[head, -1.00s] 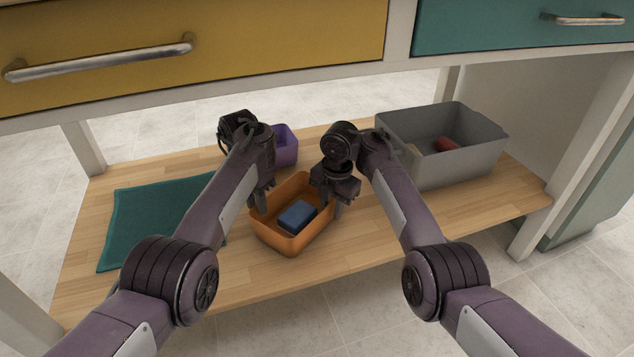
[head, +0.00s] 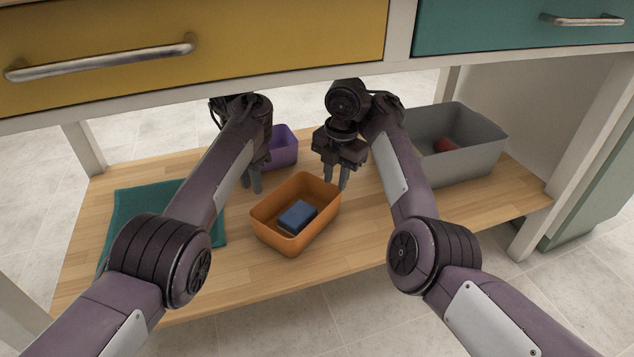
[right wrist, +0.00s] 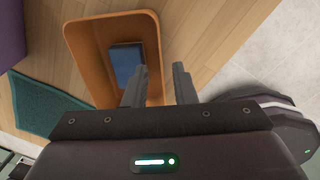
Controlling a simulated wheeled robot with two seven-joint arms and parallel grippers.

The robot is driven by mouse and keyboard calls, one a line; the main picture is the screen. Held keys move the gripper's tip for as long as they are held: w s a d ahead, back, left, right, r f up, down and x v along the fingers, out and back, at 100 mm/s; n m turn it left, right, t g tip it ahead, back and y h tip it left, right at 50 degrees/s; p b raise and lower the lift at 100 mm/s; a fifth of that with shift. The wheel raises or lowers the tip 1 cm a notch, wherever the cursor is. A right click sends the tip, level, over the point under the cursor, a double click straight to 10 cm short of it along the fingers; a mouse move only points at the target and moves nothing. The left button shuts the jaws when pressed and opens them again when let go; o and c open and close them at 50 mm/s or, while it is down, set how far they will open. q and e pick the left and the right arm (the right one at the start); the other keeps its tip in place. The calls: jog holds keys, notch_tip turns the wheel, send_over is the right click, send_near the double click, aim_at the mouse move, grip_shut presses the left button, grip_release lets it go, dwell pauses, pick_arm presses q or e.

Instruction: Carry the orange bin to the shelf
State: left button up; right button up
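The orange bin (head: 268,230) sits on the wooden shelf board (head: 350,240) with a blue block (head: 298,216) inside. It also shows in the right wrist view (right wrist: 88,50), with the blue block (right wrist: 127,66) in it. My left gripper (head: 252,184) is raised above and behind the bin's left side, apart from it; its fingers look slightly parted.
A teal towel (head: 145,205) lies at the left. A purple bin (head: 285,150) stands behind my left gripper. A grey bin (head: 465,165) with a red item (head: 445,145) stands at the right. Yellow (head: 200,25) and teal (head: 510,30) drawers hang above. The board's front is clear.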

jog(key=shift+s+r, duration=0.1)
jog(key=shift+r, duration=1)
